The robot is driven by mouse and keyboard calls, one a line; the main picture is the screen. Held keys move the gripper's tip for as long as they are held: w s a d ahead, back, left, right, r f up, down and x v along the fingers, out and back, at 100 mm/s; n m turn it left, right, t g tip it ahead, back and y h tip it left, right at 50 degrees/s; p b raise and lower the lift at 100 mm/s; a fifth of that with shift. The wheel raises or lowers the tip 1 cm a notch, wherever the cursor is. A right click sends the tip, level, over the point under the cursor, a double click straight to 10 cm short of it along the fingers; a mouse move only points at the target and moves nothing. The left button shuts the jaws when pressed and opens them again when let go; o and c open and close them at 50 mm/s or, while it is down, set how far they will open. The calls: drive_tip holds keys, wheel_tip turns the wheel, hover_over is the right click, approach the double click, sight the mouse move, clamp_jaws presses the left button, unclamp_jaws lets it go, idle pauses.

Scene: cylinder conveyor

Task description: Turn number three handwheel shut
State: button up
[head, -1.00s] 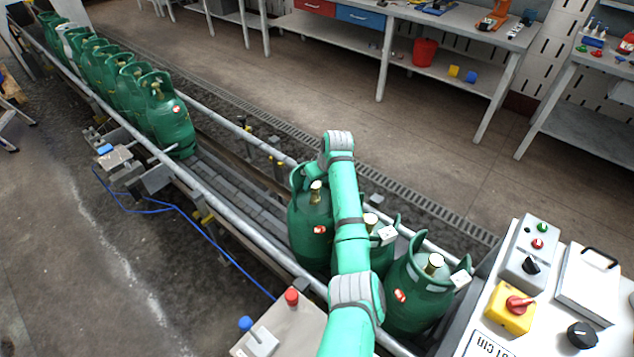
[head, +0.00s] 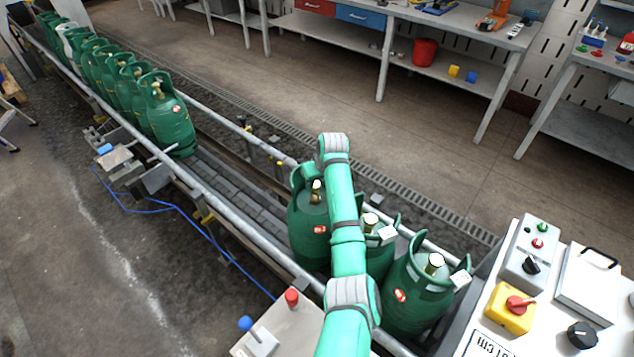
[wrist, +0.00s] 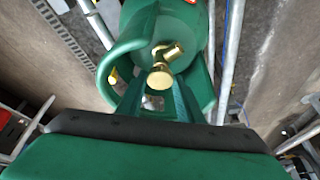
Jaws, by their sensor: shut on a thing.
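Three green gas cylinders stand at the near end of the conveyor. My arm reaches over to the left one (head: 309,230), the farthest of the three from the control panel. Its brass valve (head: 316,188) shows inside the collar in the head view. In the wrist view my gripper (wrist: 158,88) is down inside the collar (wrist: 120,62), its two dark green fingers shut on the round brass handwheel (wrist: 158,77). The brass valve body (wrist: 170,52) stands just beyond. The middle cylinder (head: 381,262), partly behind my arm, and the right cylinder (head: 418,300) carry white tags.
Several more green cylinders (head: 172,125) queue at the far left of the conveyor (head: 225,180). A control panel (head: 490,325) with knobs and a yellow switch stands at right. A small box with red and blue knobs (head: 290,330) is in front. Workbenches line the back.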

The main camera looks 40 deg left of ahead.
drive_tip(key=m, duration=0.2)
drive_tip(key=m+t+h, duration=0.1)
drive_tip(key=m, duration=0.1)
drive_tip(key=m+t, duration=0.1)
drive_tip(key=m, duration=0.1)
drive_tip(key=shift+s+a+r, duration=0.1)
drive_tip(key=shift+s+a, duration=0.15)
drive_tip(key=shift+a, duration=0.05)
drive_tip(key=m, duration=0.2)
drive_tip(key=m+h, duration=0.2)
drive_tip(key=m, duration=0.1)
drive_tip(key=shift+a+m+t, duration=0.25)
drive_tip(key=shift+m+t, duration=0.05)
drive_tip(key=m+h, duration=0.1)
drive_tip(key=m, duration=0.2)
drive_tip(key=m+h, duration=0.1)
drive_tip(key=m, duration=0.1)
drive_tip(key=shift+a+h, duration=0.3)
drive_tip(key=m, duration=0.2)
drive_tip(key=m+g+h, duration=0.1)
drive_tip(key=m, duration=0.2)
drive_tip(key=shift+w+a+h, duration=0.15)
drive_tip(key=shift+h, duration=0.15)
drive_tip(key=shift+m+g, duration=0.3)
drive_tip(key=shift+m, duration=0.2)
drive_tip(key=o, duration=1.1)
drive_tip(key=shift+c, duration=0.2)
